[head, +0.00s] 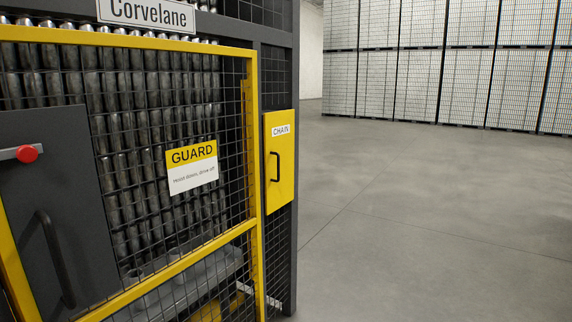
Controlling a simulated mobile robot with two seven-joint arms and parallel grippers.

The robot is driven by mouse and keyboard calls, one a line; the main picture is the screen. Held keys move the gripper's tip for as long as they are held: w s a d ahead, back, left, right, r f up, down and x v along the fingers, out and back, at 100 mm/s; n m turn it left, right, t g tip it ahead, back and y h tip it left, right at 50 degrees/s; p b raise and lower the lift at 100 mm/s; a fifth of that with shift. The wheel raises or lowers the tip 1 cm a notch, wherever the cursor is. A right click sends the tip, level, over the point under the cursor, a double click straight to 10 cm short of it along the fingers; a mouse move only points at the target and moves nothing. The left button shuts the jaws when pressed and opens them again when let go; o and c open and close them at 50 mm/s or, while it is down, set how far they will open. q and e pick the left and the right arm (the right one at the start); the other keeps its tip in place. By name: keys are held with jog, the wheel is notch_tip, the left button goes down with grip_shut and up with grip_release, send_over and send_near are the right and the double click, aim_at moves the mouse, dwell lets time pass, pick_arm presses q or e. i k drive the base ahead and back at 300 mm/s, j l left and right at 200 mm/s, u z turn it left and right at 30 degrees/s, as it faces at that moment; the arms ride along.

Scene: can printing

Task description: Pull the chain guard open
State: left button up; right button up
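The chain guard (284,195) is a narrow yellow panel at the right end of the machine, marked by a white CHAIN label (280,131). It carries a black bar handle (275,167) on its face and appears closed. Neither of my grippers shows in the head view.
A larger yellow-framed mesh guard (253,130) with a GUARD sign (192,167) stands left of the panel, cans behind it. A dark panel (85,215) has a black handle (55,258) and a red knob (27,153). The grey floor (430,220) at right is clear; tall pallet stacks (440,60) stand behind.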

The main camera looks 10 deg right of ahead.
aim_at(278, 126)
jog(key=i+l, duration=1.8)
